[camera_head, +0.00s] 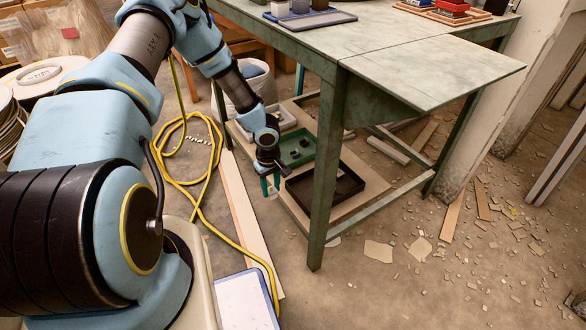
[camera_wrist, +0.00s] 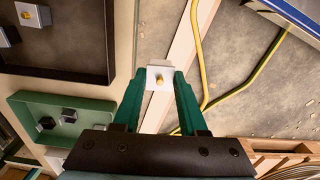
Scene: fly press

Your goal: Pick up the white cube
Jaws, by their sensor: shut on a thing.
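My gripper (camera_wrist: 160,84) has two green fingers, shut on a white cube (camera_wrist: 159,70) with a small gold knob on its face. The cube sits between the fingertips in the wrist view, clear of the trays and over the floor beside the shelf. In the head view my gripper (camera_head: 270,186) hangs low at the left edge of the table's lower shelf, just left of the black tray (camera_head: 345,193). The cube is too small there to make out clearly.
The black tray (camera_wrist: 80,75) holds whitish blocks, one with a gold knob (camera_wrist: 28,14). A green tray (camera_head: 296,146) beside it holds small dark-and-white blocks. The green table's front leg (camera_head: 325,170) stands close right. A yellow cable (camera_head: 205,195) and a plank (camera_head: 245,215) lie on the floor.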

